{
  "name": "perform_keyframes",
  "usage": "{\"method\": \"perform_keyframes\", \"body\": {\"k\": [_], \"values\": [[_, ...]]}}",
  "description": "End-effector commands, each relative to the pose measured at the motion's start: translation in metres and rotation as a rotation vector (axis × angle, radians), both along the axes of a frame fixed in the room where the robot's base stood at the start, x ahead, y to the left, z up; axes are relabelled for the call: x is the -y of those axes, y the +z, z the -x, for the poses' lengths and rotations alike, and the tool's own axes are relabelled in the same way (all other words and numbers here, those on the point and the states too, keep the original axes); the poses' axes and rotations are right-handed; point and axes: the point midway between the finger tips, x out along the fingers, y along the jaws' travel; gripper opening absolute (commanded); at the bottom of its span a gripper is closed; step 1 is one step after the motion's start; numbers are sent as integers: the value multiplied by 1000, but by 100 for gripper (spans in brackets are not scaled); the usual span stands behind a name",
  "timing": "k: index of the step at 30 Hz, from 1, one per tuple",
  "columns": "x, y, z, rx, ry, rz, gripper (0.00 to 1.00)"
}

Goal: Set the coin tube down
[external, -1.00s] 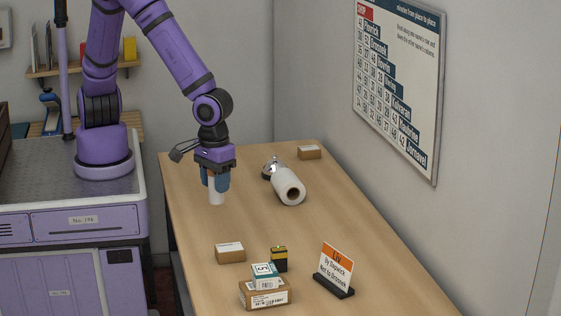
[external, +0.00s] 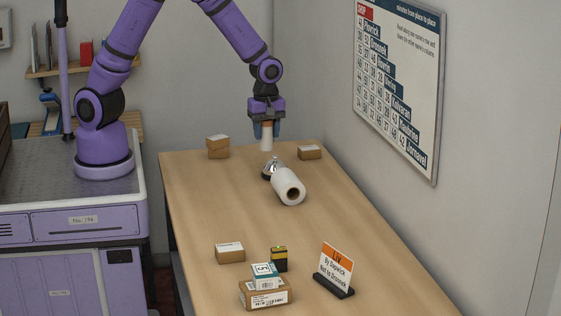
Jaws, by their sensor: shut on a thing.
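My gripper (external: 266,128) is at the far end of the counter. It is shut on the coin tube (external: 266,143), a pale upright cylinder whose lower part shows below the blue fingers. In the picture the tube hangs just above the silver bell (external: 270,168). I cannot tell exactly how high the tube's lower end is over the counter. The upper part of the tube is hidden by the fingers.
A white roll (external: 289,187) lies beside the bell. Small cardboard boxes stand at the back left (external: 218,147) and back right (external: 309,152). Boxes (external: 264,291) and a sign (external: 335,270) stand at the front. The middle left of the wooden counter (external: 215,205) is clear.

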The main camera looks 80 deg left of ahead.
Motion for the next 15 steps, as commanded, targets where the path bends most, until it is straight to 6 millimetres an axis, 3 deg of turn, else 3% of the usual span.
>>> {"method": "perform_keyframes", "body": {"k": [3,7,15], "values": [[-28,0,-4,0,84,0,13],[-51,0,-6,0,155,0,13],[-50,-41,-6,-3,154,-1,13]]}}
